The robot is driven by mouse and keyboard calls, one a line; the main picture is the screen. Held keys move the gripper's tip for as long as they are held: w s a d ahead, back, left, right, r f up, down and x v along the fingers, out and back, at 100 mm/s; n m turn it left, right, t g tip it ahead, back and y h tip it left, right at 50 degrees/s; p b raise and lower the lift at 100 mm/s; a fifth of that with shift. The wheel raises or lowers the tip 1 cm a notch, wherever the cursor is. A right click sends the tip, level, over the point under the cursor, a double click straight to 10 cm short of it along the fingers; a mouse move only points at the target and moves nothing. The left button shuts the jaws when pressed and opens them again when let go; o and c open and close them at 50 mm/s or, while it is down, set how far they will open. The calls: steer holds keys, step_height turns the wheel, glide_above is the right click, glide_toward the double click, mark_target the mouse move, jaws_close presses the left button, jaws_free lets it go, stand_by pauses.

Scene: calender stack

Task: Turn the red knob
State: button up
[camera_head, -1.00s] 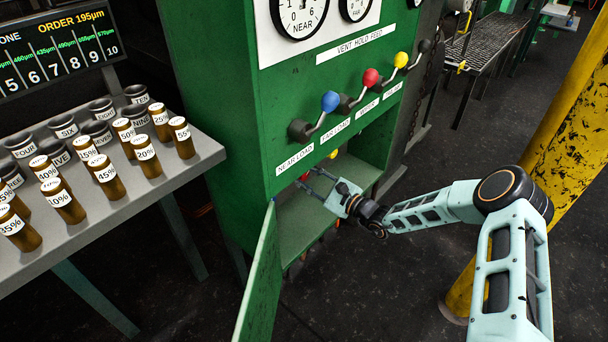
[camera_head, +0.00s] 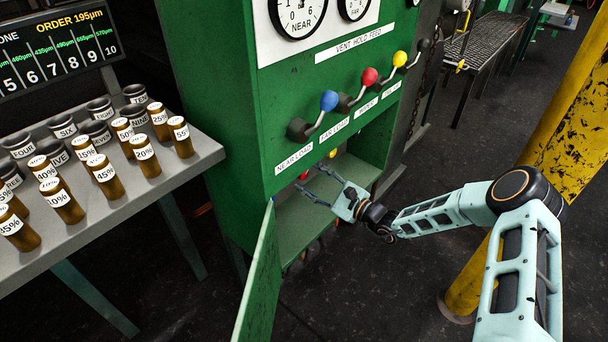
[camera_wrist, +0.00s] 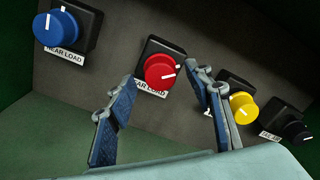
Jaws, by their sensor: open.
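The red knob (camera_wrist: 160,72) sits on a dark square base on the panel inside the open green cabinet. Its white pointer line faces right, slightly up, in the wrist view. In the head view only a small red patch of it (camera_head: 304,175) shows. My gripper (camera_wrist: 161,77) is open and empty, its two fingers spread to either side of the red knob in the wrist view. It appears short of the knob, with no visible contact. In the head view my gripper (camera_head: 311,179) reaches into the cabinet opening from the right.
A blue knob (camera_wrist: 56,30) is left of the red one; a yellow knob (camera_wrist: 243,108) and a black knob (camera_wrist: 296,132) are to the right. The right finger partly overlaps the yellow knob's area. The cabinet door (camera_head: 258,285) hangs open. Levers with coloured balls (camera_head: 369,76) stand above.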

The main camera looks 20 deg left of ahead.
steer(key=v, duration=0.9)
steer(key=shift+d, duration=0.1)
